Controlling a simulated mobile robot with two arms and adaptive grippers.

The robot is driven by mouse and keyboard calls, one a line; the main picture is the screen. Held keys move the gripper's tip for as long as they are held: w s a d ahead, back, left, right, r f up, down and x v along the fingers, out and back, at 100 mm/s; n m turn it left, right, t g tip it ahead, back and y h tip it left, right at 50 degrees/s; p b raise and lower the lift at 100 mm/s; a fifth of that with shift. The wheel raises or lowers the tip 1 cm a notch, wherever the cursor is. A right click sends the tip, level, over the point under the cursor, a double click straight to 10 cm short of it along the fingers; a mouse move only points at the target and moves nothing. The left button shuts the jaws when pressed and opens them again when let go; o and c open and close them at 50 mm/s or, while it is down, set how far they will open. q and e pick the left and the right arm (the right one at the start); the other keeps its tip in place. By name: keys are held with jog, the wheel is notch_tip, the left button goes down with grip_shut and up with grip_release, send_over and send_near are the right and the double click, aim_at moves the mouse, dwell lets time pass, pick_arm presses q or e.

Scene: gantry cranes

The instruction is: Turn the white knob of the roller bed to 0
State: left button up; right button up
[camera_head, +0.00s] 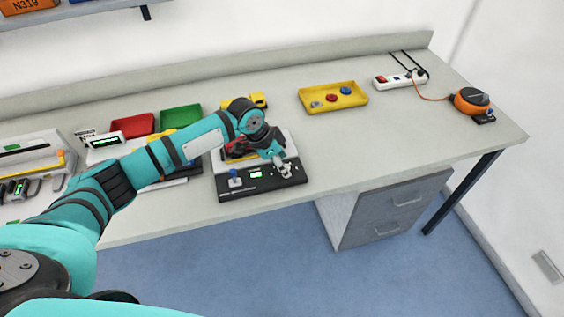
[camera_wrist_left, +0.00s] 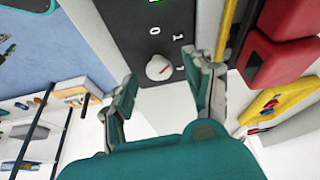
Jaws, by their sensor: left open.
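The roller bed (camera_head: 262,188) has a black front panel and sits near the front edge of the bench. In the left wrist view its white knob (camera_wrist_left: 159,67) stands on the dark panel (camera_wrist_left: 133,22), below the printed marks 0 and 1. A small red line shows on the knob; which mark it points at I cannot tell.
A yellow tray (camera_head: 352,102) with buttons is behind right. Red (camera_head: 133,127) and green (camera_head: 181,118) trays lie behind left. The bench right of the roller bed is clear.

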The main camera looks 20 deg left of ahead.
pick_arm(q)
jog(key=shift+w+d+f, duration=0.1)
jog(key=shift+d+f, duration=0.05)
jog(key=shift+f, duration=0.3)
grip_shut()
jog(key=shift+r+n+p, duration=0.15)
jog(key=shift+n+p, duration=0.15)
jog(key=shift+p, duration=0.4)
jog(key=n+y+p, duration=0.1)
jog(key=n+p, duration=0.1)
jog(key=p, duration=0.1)
jog(key=n+t+p, duration=0.1)
jog(key=n+p, duration=0.2)
jog(key=p, duration=0.1)
jog(key=shift+d+r+y, duration=0.1)
jog(key=shift+d+y, duration=0.1)
jog(key=shift+y, duration=0.2)
jog(key=shift+n+t+y+p, duration=0.4)
jog(key=shift+n+y+p, duration=0.1)
jog(key=shift+n+p, duration=0.65)
jog(key=shift+f, duration=0.2)
